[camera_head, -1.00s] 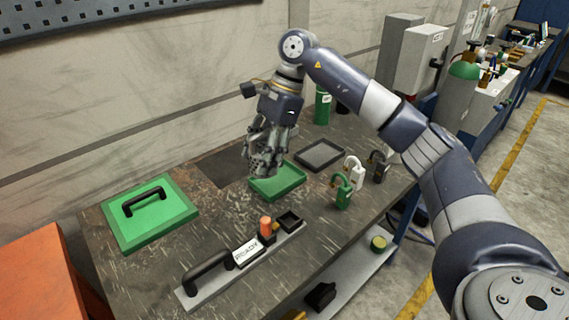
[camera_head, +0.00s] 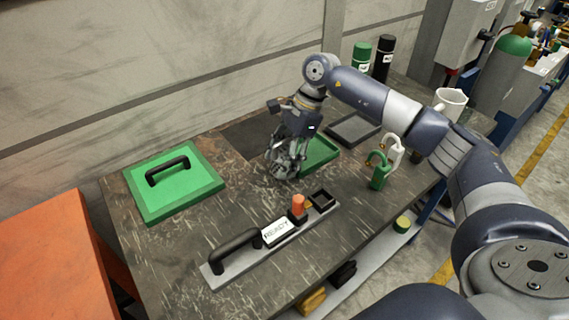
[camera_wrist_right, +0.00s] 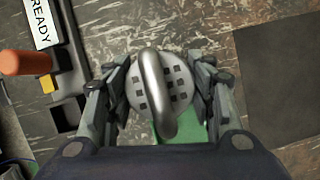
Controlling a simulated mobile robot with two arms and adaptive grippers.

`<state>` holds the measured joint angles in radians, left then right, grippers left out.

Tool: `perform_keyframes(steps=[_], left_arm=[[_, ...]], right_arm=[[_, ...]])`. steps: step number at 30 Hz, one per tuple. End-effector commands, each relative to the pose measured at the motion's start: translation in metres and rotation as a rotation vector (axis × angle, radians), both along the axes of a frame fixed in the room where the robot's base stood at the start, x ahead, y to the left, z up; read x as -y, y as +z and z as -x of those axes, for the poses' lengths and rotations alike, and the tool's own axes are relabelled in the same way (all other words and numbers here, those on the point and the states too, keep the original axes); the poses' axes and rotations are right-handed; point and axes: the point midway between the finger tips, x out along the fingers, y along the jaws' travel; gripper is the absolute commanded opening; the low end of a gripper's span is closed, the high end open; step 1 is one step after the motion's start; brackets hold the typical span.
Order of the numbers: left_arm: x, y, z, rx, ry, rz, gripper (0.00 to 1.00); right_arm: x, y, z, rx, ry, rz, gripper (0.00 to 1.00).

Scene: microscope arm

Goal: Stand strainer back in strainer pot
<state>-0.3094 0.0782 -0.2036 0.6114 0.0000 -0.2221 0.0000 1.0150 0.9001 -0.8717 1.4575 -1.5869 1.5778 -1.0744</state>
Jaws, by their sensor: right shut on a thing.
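The strainer (camera_wrist_right: 178,92) shows in the right wrist view as a round grey metal disc with square holes and a thick curved handle across it. My right gripper (camera_wrist_right: 160,95) is shut on it, with fingers on both sides. In the head view the right gripper (camera_head: 284,170) is over the bench, just left of the green tray, and mostly hides the strainer. A white mug-shaped vessel (camera_head: 450,103) stands at the back right, partly behind my arm; I cannot tell whether it is the strainer pot. My left gripper is not in view.
The green tray (camera_head: 333,152) and a grey tray (camera_head: 355,128) lie behind. Green and white padlocks (camera_head: 379,170) stand to the right. A board with a READY label (camera_head: 215,275) lies in front. A green plate with a black handle (camera_head: 205,155) is left.

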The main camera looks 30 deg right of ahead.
Motion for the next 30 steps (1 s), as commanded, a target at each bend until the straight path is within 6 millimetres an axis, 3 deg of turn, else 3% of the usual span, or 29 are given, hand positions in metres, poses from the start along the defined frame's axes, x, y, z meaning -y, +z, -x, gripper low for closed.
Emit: perform_keyframes(steps=[7, 16, 17, 19, 30], left_arm=[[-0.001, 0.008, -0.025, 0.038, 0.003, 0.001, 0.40], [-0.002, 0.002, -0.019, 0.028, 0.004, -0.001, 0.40], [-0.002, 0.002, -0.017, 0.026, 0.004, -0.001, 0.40], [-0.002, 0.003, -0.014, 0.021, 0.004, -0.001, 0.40], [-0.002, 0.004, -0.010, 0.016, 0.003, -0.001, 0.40]], right_arm=[[0.000, -0.028, 0.000, -0.001, 0.000, 0.000, 0.24], [0.000, -0.033, 0.000, 0.000, 0.000, 0.000, 0.24], [0.000, -0.033, 0.000, 0.000, 0.000, 0.000, 0.52], [0.000, -0.031, 0.000, 0.000, 0.000, 0.000, 0.68], [0.000, -0.030, 0.000, 0.000, 0.000, 0.000, 0.70]])
